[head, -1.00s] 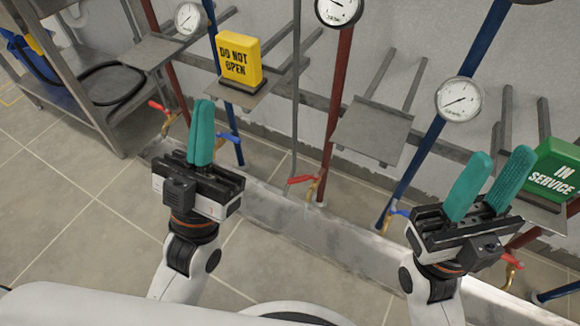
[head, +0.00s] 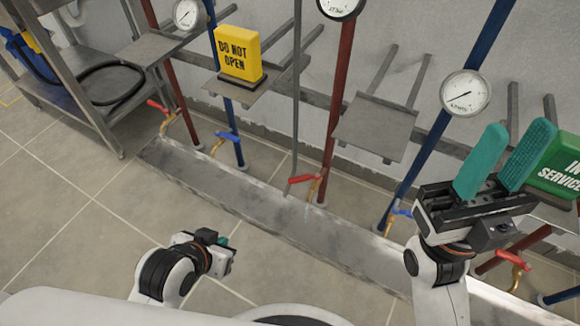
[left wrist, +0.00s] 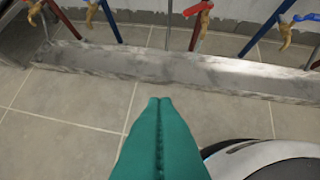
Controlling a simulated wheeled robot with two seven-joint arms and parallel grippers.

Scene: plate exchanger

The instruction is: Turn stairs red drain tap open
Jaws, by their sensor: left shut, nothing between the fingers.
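Several drain taps with brass bodies stand low along the wall. Red levers show on the left tap (head: 158,107), the middle tap (head: 300,179) and the right tap (head: 514,260). I cannot tell which is the stairs one. A red-levered tap (left wrist: 199,9) also shows at the top of the left wrist view. My left gripper (head: 224,241) is low over the floor, apart from the taps, its fingers mostly hidden in the head view. Its teal fingers (left wrist: 160,103) are shut and empty in the left wrist view. My right gripper (head: 507,155) is open and empty, raised at the right.
Blue-levered taps (head: 227,136) stand between the red ones. A metal channel (head: 215,190) runs on the floor below the taps. Gauges, pipes, a yellow "DO NOT OPEN" sign (head: 239,55) and a green "IN SERVICE" sign (head: 560,165) are above. A metal shelf (head: 85,90) stands at the left.

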